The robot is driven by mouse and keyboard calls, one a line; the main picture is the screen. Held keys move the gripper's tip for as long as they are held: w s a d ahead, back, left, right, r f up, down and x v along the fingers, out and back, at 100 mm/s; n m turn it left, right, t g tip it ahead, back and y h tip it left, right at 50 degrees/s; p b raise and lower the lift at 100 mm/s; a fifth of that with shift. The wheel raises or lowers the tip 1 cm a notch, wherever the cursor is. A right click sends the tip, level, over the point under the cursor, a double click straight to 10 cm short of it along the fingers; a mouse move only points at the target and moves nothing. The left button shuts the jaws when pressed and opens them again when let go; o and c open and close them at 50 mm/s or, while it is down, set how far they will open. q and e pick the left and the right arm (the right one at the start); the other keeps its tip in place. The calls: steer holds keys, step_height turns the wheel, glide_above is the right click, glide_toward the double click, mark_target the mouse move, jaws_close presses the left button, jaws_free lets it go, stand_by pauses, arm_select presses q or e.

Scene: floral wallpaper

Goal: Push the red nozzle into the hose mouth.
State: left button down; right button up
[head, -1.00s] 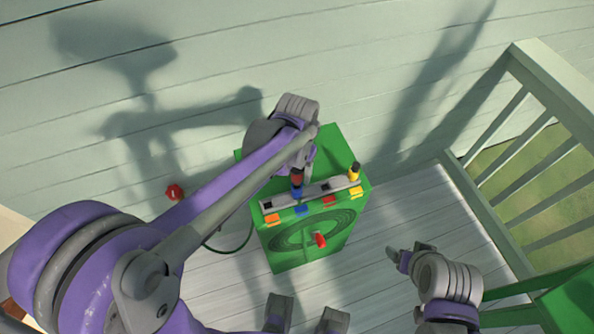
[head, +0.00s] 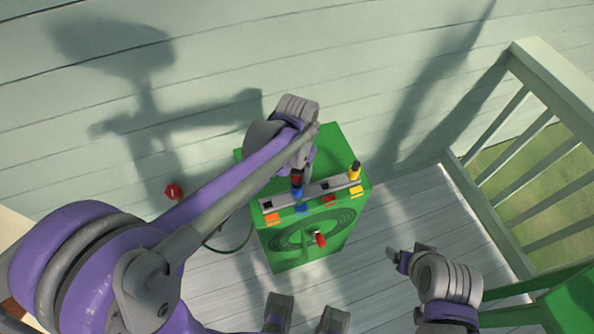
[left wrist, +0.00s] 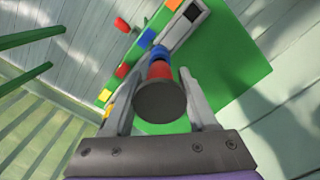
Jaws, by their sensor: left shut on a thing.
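My left gripper (head: 299,171) is shut on the red nozzle (left wrist: 160,72), above the slotted grey strip (head: 318,193) on top of the green box (head: 333,147). The nozzle has a dark round end facing the left wrist camera and a red band. A blue piece (left wrist: 158,53) sits in line just beyond the red; it also shows in the head view (head: 297,193). I cannot tell whether they touch. A red stub (head: 320,239) sticks out of the box's front. My right gripper (head: 395,254) is right of the box, its jaw gap unclear.
A yellow piece with a dark top (head: 354,172) stands at the strip's right end. Coloured tabs line the strip. A dark green hose (head: 232,247) curves left of the box. A red knob (head: 173,191) is on the wall. A railing (head: 510,150) stands at the right.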

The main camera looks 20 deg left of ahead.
arm_select(q)
steer(key=shift+f+b, duration=0.65)
steer(key=shift+f, duration=0.35)
steer(key=shift+c, duration=0.6)
jaws_free()
steer(key=shift+r, duration=0.1)
step_height(320, 180, up, 11)
steer(key=shift+f+p, duration=0.1)
steer(key=shift+p, duration=0.5)
steer(key=s+a+f+n+t+p, duration=0.1)
steer(key=s+a+t+p, duration=0.1)
steer(key=s, duration=0.5)
steer(key=s+a+f+n+t+p, duration=0.1)
steer(key=s+a+t+p, duration=0.1)
steer(key=s, duration=0.5)
steer(key=a+t, duration=0.1)
steer(key=a, duration=0.1)
steer(key=shift+a+f, duration=0.3)
steer(key=shift+f, duration=0.05)
